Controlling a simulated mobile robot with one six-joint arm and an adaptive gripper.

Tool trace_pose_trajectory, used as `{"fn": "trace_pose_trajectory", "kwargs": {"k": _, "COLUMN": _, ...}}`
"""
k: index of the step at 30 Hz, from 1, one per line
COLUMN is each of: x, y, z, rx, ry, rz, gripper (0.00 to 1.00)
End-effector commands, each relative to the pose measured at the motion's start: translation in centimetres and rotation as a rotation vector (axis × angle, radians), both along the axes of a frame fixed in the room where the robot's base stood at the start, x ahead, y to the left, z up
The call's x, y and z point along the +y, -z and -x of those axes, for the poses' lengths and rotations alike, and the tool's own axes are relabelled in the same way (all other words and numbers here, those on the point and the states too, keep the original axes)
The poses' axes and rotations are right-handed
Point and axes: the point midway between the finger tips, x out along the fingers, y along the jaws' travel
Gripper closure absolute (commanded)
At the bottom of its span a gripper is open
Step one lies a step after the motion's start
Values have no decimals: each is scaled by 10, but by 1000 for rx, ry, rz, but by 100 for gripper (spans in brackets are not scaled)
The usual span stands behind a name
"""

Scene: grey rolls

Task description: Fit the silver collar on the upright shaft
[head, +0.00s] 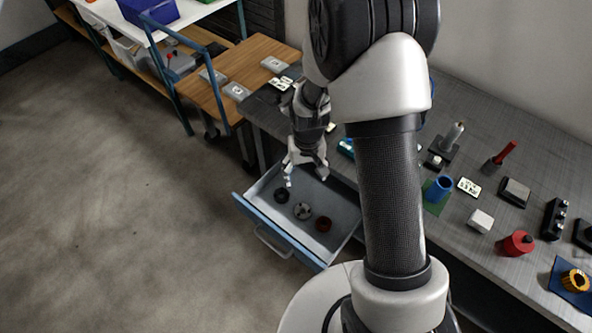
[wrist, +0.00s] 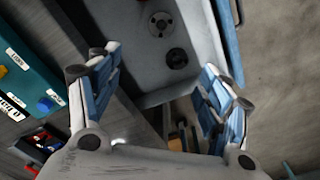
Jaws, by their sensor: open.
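The silver collar (head: 303,210) lies flat in the open drawer between a black ring (head: 281,195) and a dark red ring (head: 323,223). In the wrist view the silver collar (wrist: 160,24) is at the top, with the black ring (wrist: 177,58) below it. My gripper (head: 306,178) is open and empty above the drawer's back left part, apart from the rings. Its spread fingers also show in the wrist view (wrist: 158,62). A pale grey upright shaft (head: 453,136) stands on a dark base on the bench, right of my arm.
The blue-fronted drawer (head: 268,232) is pulled out from the grey bench (head: 475,245). A blue cup (head: 438,188), white block (head: 480,221), red round part (head: 516,243) and black fixture (head: 553,219) crowd the bench. A wooden table (head: 240,65) is at the left. Open floor lies left.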

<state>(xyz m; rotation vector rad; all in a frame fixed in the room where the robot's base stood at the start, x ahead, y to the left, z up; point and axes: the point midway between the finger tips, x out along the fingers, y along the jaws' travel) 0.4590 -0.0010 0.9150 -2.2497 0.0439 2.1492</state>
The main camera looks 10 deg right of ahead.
Motion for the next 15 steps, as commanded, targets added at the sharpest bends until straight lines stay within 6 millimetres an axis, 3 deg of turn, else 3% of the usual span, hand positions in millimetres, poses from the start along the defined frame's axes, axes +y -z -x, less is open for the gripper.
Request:
{"fn": "trace_pose_trajectory", "kwargs": {"k": 1, "x": 0, "y": 20, "z": 2, "rx": 20, "ry": 1, "rz": 0, "gripper": 28}}
{"fn": "trace_pose_trajectory", "kwargs": {"k": 3, "x": 0, "y": 40, "z": 2, "rx": 33, "ry": 3, "rz": 0, "gripper": 28}}
{"fn": "trace_pose_trajectory", "kwargs": {"k": 11, "x": 0, "y": 77, "z": 4, "rx": 49, "ry": 5, "rz": 0, "gripper": 28}}
{"fn": "trace_pose_trajectory", "kwargs": {"k": 15, "x": 0, "y": 107, "z": 5, "rx": 51, "ry": 5, "rz": 0, "gripper": 28}}
